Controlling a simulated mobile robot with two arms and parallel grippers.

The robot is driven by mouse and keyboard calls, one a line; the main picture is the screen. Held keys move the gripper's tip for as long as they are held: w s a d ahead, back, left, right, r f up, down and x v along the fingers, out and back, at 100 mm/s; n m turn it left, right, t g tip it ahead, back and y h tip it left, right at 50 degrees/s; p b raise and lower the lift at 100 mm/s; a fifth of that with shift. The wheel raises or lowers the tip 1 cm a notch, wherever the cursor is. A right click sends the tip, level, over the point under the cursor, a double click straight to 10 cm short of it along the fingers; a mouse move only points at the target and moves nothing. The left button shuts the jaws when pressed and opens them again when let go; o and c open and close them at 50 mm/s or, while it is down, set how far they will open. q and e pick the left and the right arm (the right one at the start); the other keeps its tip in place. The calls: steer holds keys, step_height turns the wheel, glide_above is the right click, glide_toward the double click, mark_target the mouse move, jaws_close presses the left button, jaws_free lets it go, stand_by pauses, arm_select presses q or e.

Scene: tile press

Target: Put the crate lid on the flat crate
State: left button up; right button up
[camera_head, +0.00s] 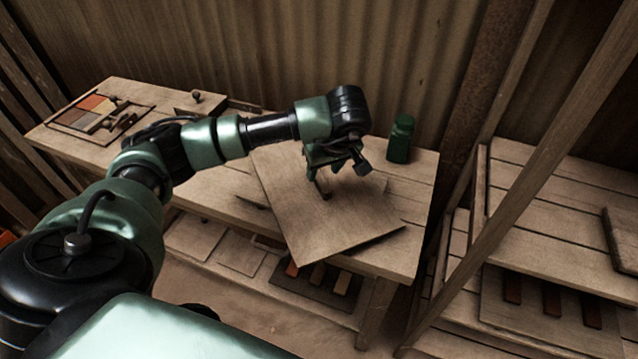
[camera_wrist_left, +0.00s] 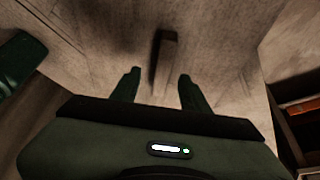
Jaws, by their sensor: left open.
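The crate lid (camera_head: 310,225) looks like a large flat wooden panel. It lies askew on the workbench, its near corner out past the front edge. A small upright handle (camera_head: 322,190) stands on it, also seen in the left wrist view (camera_wrist_left: 165,62). My left gripper (camera_head: 341,175) is above the panel, close to the handle. In the left wrist view its two fingers (camera_wrist_left: 157,84) are apart, with the handle just beyond the gap. I cannot make out the flat crate for certain; a dark edge shows under the panel's right side. My right gripper is out of view.
A shallow box (camera_head: 58,125) with coloured tiles and tools lies at the bench's left end. A green canister (camera_head: 400,139) stands behind the panel on the right. A lower shelf holds a dark tray (camera_head: 290,283) with tiles. Slanting posts (camera_head: 535,175) separate this bench from another.

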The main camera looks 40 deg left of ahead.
mark_target(320, 177)
arm_select(q)
steer(key=x, duration=0.4)
steer(key=shift+s+f+p, duration=0.1)
steer(key=shift+s+p, duration=0.05)
steer(key=shift+p, duration=0.25)
jaws_close()
stand_by(1.0)
